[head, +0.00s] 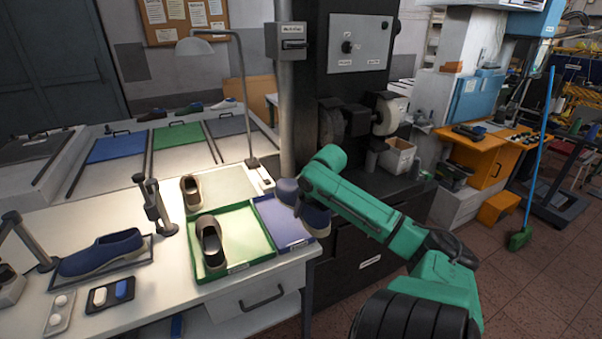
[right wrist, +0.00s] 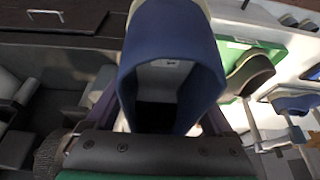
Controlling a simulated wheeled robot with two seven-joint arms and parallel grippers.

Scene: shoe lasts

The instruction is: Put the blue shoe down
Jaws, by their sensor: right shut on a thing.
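A blue shoe (head: 316,217) is in my right gripper (head: 301,203), over the right part of the blue tray (head: 273,212) at the bench's right end. In the right wrist view the same blue shoe (right wrist: 172,55) has its dark opening towards the camera. The gripper is shut on it; the fingertips are mostly hidden. I cannot tell whether the shoe's underside touches the tray. Another blue shoe (head: 102,252) lies on a stand at the left of the bench. My left gripper is not in view.
A green tray (head: 240,255) beside the blue one holds a brown shoe (head: 210,242). Another brown shoe (head: 191,193) stands behind it. A lamp post (head: 243,100) rises behind the trays. A dark machine (head: 345,110) stands close at the right.

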